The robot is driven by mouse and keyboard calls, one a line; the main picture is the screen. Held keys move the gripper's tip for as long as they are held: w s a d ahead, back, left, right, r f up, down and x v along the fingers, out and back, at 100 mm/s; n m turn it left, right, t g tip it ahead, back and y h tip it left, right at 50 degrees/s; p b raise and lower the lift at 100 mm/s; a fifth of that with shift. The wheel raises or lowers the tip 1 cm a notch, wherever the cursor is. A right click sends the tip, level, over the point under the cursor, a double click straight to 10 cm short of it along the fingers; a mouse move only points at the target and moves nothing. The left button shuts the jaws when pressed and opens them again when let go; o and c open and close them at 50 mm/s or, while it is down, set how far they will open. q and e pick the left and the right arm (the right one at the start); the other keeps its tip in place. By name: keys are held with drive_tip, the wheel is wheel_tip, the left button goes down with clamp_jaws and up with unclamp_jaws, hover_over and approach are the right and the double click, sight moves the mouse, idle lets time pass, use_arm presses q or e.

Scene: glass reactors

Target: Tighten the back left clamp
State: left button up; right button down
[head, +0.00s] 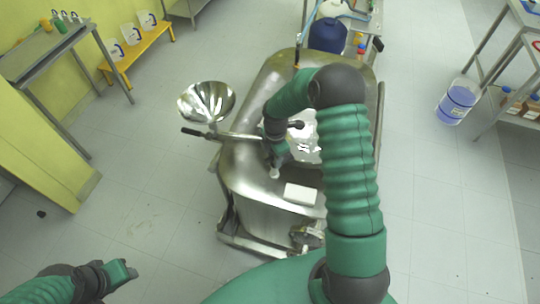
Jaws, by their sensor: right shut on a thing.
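The steel reactor (245,165) stands in the middle of the head view, with a bright round lid (304,150) on its top. My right arm arches over the reactor from the lower right. My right gripper (276,170) points down at the left side of the lid and is shut on a clamp there. The clamp is mostly hidden by the gripper, and which part of it is held cannot be told. A dark-knobbed handle (297,124) shows just right of the wrist. My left gripper (122,275) is at the lower left, away from the reactor; its jaw gap is unclear.
A steel funnel (207,101) and a bar with a black grip (191,131) stick out at the reactor's left. A white block (300,194) lies on its front top. A blue drum (328,36) stands behind.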

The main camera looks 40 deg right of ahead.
drive_tip(key=n, duration=0.1)
drive_tip(key=n+p, duration=0.1)
drive_tip(key=n, duration=0.1)
drive_tip(key=shift+s+a+n+p, duration=0.1)
drive_tip(key=shift+s+n+p, duration=0.15)
drive_tip(key=shift+n+p, duration=0.1)
drive_tip(key=shift+w+f+n+p, duration=0.15)
drive_tip(key=shift+n+p, duration=0.45)
drive_tip(key=shift+n, duration=0.55)
drive_tip(key=c, duration=1.5)
unclamp_jaws()
drive_tip(key=shift+o, duration=0.8)
drive_tip(key=shift+w+d, duration=0.1)
drive_tip(key=shift+d, duration=0.1)
